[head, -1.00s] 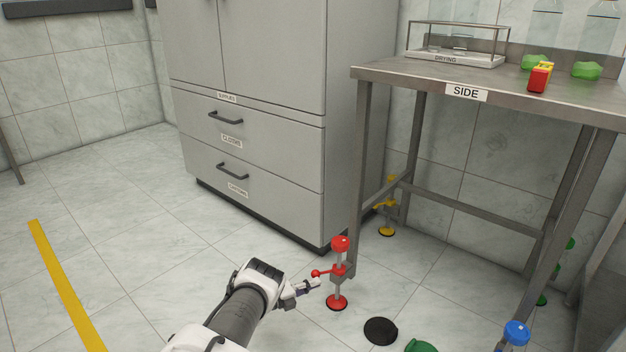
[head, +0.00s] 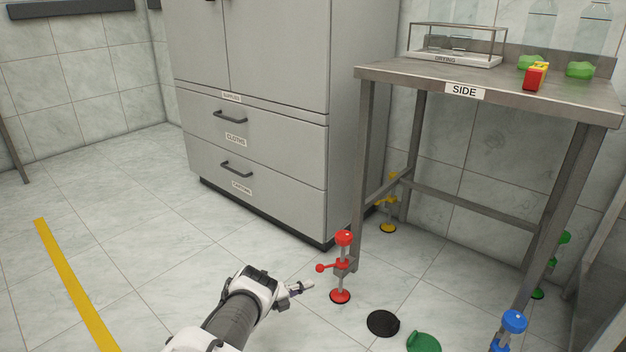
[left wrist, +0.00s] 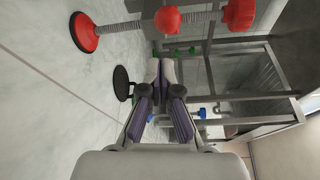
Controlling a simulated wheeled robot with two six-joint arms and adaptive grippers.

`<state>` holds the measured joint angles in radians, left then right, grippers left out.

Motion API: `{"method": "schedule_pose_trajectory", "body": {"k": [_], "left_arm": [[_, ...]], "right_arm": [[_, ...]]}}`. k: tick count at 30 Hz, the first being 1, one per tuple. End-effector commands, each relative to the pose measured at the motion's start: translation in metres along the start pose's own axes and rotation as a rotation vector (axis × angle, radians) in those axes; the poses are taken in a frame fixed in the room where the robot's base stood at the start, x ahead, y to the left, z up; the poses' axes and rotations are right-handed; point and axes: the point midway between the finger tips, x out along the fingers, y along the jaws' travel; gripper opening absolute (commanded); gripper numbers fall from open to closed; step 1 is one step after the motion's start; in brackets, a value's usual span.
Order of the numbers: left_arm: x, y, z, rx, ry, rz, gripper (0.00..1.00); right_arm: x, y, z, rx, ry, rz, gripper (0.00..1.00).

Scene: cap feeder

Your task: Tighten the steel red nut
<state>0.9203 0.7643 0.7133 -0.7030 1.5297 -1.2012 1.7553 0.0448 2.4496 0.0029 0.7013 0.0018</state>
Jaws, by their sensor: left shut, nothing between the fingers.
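The red nut (head: 341,265), with a ball-ended handle pointing left, sits on the upright threaded rod of a levelling foot by the front left leg of the side table. A red cap (head: 344,238) tops the rod and a red round pad (head: 340,296) rests on the floor. In the left wrist view the nut's red ball (left wrist: 168,18) is at the top, beside the gripper line. My left gripper (head: 308,287) is shut and empty, left of the foot and slightly below the ball, apart from it. It also shows in the left wrist view (left wrist: 162,68). My right gripper is out of view.
The steel side table (head: 400,80) stands at right, with blue (head: 514,321), yellow (head: 388,203) and green (head: 563,238) feet at other legs. A black disc (head: 383,323) and green piece (head: 423,342) lie on the floor. A grey cabinet (head: 260,130) stands behind; floor at left is clear.

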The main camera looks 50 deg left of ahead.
Motion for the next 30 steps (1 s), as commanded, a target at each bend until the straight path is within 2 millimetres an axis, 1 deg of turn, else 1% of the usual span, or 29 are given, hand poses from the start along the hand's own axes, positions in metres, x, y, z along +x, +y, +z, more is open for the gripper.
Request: {"method": "schedule_pose_trajectory", "body": {"k": [1,3,6,9,13,30], "left_arm": [[-0.011,0.002,0.006,0.001,0.003,0.004,0.00],[-0.024,0.005,0.014,0.001,0.004,0.004,0.00],[-0.038,0.007,0.023,0.000,0.006,0.003,0.00],[-0.046,0.008,0.029,-0.002,0.005,0.003,0.00],[-0.050,0.007,0.031,-0.003,0.006,0.001,0.00],[-0.049,0.008,0.030,-0.004,0.007,0.001,0.00]], "right_arm": [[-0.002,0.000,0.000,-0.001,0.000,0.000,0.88],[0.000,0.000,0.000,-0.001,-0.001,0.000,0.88],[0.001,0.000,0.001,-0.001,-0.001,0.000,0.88],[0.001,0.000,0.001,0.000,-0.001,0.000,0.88],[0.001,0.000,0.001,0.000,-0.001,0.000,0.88],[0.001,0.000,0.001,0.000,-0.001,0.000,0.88]]}}
